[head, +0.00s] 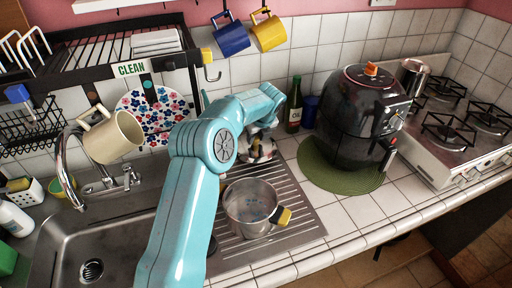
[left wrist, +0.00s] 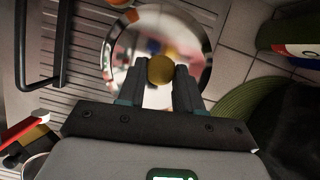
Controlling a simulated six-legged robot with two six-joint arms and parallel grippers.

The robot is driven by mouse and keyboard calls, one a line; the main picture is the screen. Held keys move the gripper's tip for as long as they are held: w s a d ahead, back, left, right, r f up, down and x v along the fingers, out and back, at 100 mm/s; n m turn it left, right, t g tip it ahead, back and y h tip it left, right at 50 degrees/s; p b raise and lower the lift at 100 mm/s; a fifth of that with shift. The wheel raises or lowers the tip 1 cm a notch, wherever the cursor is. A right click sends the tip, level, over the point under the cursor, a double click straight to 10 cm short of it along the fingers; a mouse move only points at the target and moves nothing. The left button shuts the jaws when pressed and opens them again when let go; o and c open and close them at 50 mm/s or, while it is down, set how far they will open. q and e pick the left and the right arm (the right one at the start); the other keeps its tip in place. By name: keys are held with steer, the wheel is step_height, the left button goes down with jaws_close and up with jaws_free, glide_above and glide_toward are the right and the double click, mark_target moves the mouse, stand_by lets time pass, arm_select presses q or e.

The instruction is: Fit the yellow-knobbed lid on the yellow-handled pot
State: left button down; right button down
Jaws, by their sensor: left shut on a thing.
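The yellow-handled pot (head: 250,207) stands open and upright on the ribbed drainboard. Its yellow handle (head: 284,216) points right toward the front. My left gripper (head: 259,143) is behind the pot in the head view, partly hidden by my turquoise arm. In the left wrist view, its fingers (left wrist: 160,82) are shut on the yellow knob (left wrist: 161,69) of the shiny round lid (left wrist: 128,55). The lid also shows in the head view (head: 263,155), apart from the pot. I cannot tell whether it touches the drainboard. My right gripper is not in view.
A black air fryer (head: 361,115) stands on a green mat (head: 340,178) to the right. A green oil bottle (head: 294,105) stands behind. The sink (head: 110,240) is at left. A dish shelf (head: 100,68) and hanging mugs (head: 268,33) are above. Tiles right of the pot are clear.

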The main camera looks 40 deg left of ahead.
mark_target(257, 140)
arm_select(q)
step_height(257, 140, up, 5)
steer(key=shift+s+d+r, duration=0.1)
steer(key=shift+d, duration=0.05)
steer(key=s+d+r+n+g+b, duration=0.1)
steer(key=s+d+r+n+g, duration=0.15)
steer(key=s+d+n, duration=0.45)
steer(key=s+d+r+n+g+b, duration=0.1)
steer(key=s+d+r+n+b, duration=0.15)
steer(key=s+d, duration=0.7)
steer(key=d+b+x, duration=0.1)
steer(key=b+x, duration=0.4)
steer(key=x, duration=0.1)
steer(key=shift+f+n, duration=0.25)
steer(key=shift+f, duration=0.25)
stand_by(0.4)
steer(key=c, duration=0.7)
jaws_free()
